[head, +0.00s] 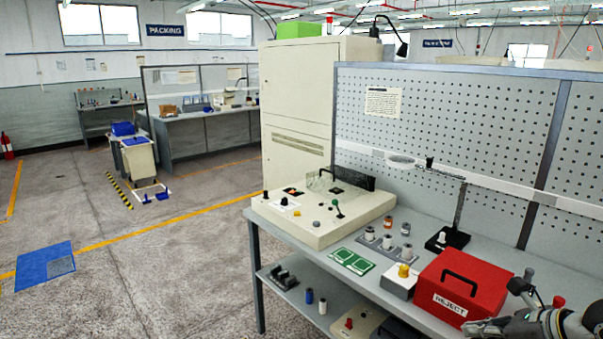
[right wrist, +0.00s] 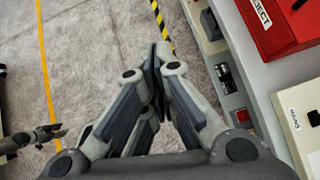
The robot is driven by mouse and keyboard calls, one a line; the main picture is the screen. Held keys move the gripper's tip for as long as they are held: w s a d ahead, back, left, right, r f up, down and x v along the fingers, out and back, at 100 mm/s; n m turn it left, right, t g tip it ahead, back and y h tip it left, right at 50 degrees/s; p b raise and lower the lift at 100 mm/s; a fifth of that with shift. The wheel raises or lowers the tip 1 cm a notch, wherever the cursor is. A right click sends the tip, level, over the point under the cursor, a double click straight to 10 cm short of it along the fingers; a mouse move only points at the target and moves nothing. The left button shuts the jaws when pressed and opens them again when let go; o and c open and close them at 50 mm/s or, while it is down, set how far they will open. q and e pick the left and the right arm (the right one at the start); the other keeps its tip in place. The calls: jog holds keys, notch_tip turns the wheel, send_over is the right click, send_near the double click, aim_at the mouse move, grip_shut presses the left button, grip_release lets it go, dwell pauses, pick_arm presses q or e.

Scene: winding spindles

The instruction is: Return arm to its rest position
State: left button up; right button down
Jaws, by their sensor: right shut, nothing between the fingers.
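My right gripper (right wrist: 157,60) fills the middle of the right wrist view. Its fingers are shut with nothing between them, above the bare floor beside the bench. Part of my arm shows at the bottom right corner of the head view, in front of the red reject box (head: 459,285). Another gripper, seemingly my left one (right wrist: 50,134), shows small at the left edge of the right wrist view; whether it is open is unclear.
The bench (head: 375,308) holds a cream control console (head: 322,228), several spindles on a grey holder, green boards (head: 351,261) and a magnifier lamp (head: 449,236). A lower shelf holds small parts. The floor (head: 150,290) left of the bench is largely clear.

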jog(key=w+f+m+t+y+b, duration=0.3)
jog(key=f+m+t+b, duration=0.2)
jog(key=f+m, duration=1.4)
jog(key=s+d+f+m+h+b, duration=0.1)
jog(key=s+f+m+h, duration=0.3)
jog(key=f, duration=0.9)
jog(key=s+d+f+m+h+b, duration=0.15)
jog(key=s+f+m, duration=0.3)
jog(key=f, duration=0.95)
jog(key=s+a+f+m+g+h+b, duration=0.1)
jog(key=s+a+f+m+g, duration=0.2)
jog(key=s+f, duration=0.55)
jog(key=s+f+m+g+h, duration=0.25)
jog(key=s+f+m, duration=0.25)
jog(key=s+f, duration=0.4)
pick_arm(q)
notch_tip(320, 180, down, 10)
jog(key=s+a+b, duration=0.1)
pick_arm(e)
jog(key=s+a+f+m+g, duration=0.2)
jog(key=s+a+f+g, duration=0.1)
jog(key=s, duration=0.7)
jog(key=s+a+f+m+g+y, duration=0.1)
jog(key=s+a+f+m+g, duration=0.1)
jog(key=s+a+f, duration=0.4)
jog(key=s+g, duration=0.1)
jog(key=s, duration=0.3)
jog(key=shift+s+a+f+m, duration=0.2)
jog(key=shift+a+m, duration=0.1)
jog(key=shift+m, duration=0.05)
